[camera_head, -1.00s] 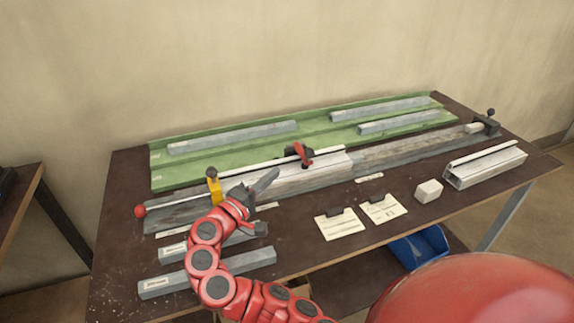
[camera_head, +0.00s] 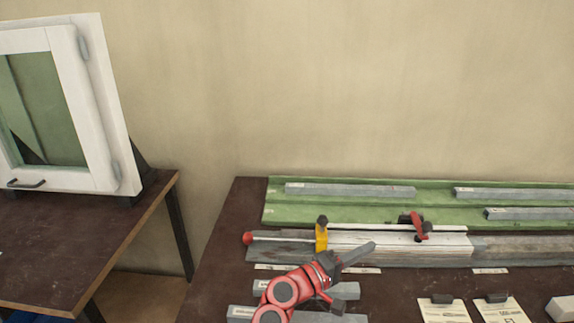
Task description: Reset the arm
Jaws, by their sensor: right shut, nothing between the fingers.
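My right gripper (camera_head: 357,254) is on the red arm that comes in from the bottom of the head view. Its dark fingers are shut and empty, pointing up and to the right. They show in front of the clamp bench's pale profile (camera_head: 400,244), to the right of the yellow clamp (camera_head: 321,238). I cannot tell the height of the fingers above the bench, or whether they touch it. My left gripper is not in view.
A green tray (camera_head: 425,202) with grey bars (camera_head: 350,190) lies at the back. A red-handled clamp (camera_head: 418,227) stands right of the fingers. Grey bars (camera_head: 340,318), paper cards (camera_head: 445,311) and a white block (camera_head: 562,309) lie in front. A white window frame (camera_head: 95,100) stands on the left table (camera_head: 80,235).

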